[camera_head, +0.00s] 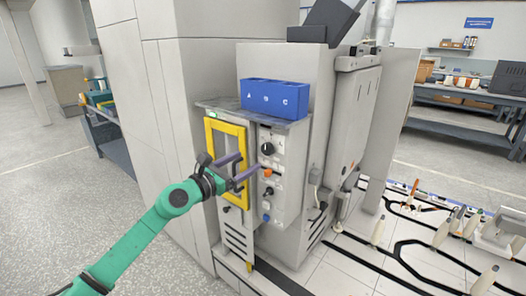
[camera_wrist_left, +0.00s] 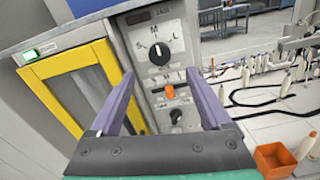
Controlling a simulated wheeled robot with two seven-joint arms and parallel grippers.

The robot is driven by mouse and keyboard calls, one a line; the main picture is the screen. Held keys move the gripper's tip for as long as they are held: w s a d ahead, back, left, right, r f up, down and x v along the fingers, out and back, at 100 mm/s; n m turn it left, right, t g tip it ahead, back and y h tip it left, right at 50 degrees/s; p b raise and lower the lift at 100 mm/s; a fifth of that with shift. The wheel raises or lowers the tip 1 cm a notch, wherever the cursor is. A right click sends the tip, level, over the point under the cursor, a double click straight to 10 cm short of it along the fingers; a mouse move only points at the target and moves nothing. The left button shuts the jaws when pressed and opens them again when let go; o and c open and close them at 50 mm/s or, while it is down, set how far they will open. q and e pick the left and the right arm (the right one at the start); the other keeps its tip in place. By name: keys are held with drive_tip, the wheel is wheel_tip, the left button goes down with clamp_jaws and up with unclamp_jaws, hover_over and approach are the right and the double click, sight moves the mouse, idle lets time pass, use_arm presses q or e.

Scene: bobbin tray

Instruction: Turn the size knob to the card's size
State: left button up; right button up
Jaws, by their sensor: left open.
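The size knob (camera_head: 267,149) is a round black knob on the grey machine's front panel. In the left wrist view the knob (camera_wrist_left: 159,53) sits on a white dial with S at left, M at top and L at right. I cannot make out a size card. My right gripper is not in view.
An orange knob (camera_wrist_left: 170,90) and a smaller black knob (camera_wrist_left: 177,116) sit below the dial. A yellow-framed door (camera_head: 211,135) is left of the panel. A blue box marked A, B, C (camera_head: 274,106) stands on top. An orange bin (camera_wrist_left: 275,160) is at lower right.

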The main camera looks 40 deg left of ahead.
sight(266, 150)
use_arm(q)
drive_tip(key=w, duration=0.9)
drive_tip(key=shift+w, duration=0.1)
clamp_jaws()
